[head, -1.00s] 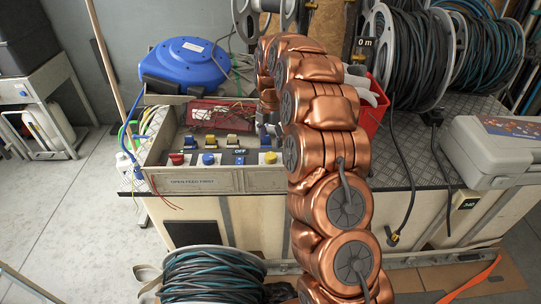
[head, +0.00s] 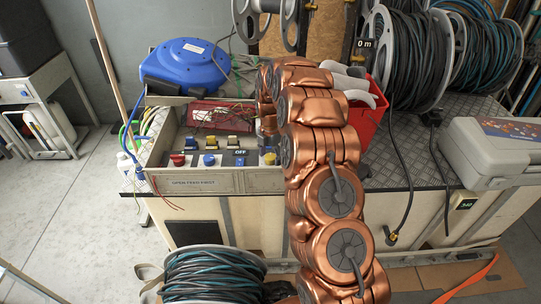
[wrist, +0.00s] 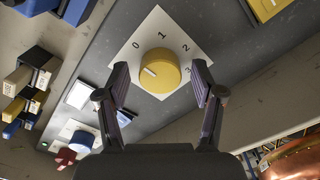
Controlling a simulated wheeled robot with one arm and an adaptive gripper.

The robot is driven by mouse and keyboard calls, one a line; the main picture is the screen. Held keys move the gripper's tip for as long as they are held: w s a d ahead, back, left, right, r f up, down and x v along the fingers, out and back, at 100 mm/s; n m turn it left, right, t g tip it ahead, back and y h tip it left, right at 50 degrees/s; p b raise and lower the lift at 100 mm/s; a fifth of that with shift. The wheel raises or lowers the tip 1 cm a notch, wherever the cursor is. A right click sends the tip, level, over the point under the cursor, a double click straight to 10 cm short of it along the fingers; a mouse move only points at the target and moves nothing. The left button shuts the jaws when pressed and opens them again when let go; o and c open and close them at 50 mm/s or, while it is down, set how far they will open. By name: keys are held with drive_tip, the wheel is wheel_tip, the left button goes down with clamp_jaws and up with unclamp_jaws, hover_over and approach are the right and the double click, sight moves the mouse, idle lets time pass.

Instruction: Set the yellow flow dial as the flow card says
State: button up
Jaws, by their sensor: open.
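The yellow flow dial (wrist: 160,70) is a round knob on a white plate (wrist: 143,42) marked 0, 1, 2 and 3. Its white pointer line faces left, nearest the 0. My gripper (wrist: 161,80) is open in the wrist view, one finger on each side of the dial, with gaps to both. In the head view the dial (head: 269,158) shows at the right of the control panel, just left of my copper arm. My gripper is hidden behind the arm there. I cannot make out a flow card.
Red (head: 178,160) and blue (head: 209,160) knobs and several switches share the panel. The tray's front wall (head: 215,182) reads "OPEN FEED FIRST". A dark display (head: 240,152) reads OFF. A blue hose reel (head: 186,66) stands behind, a red bin (head: 368,115) to the right.

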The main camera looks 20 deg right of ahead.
drive_tip(key=shift+c, duration=0.4)
drive_tip(key=c, duration=1.1)
drive_tip(key=shift+o, duration=0.2)
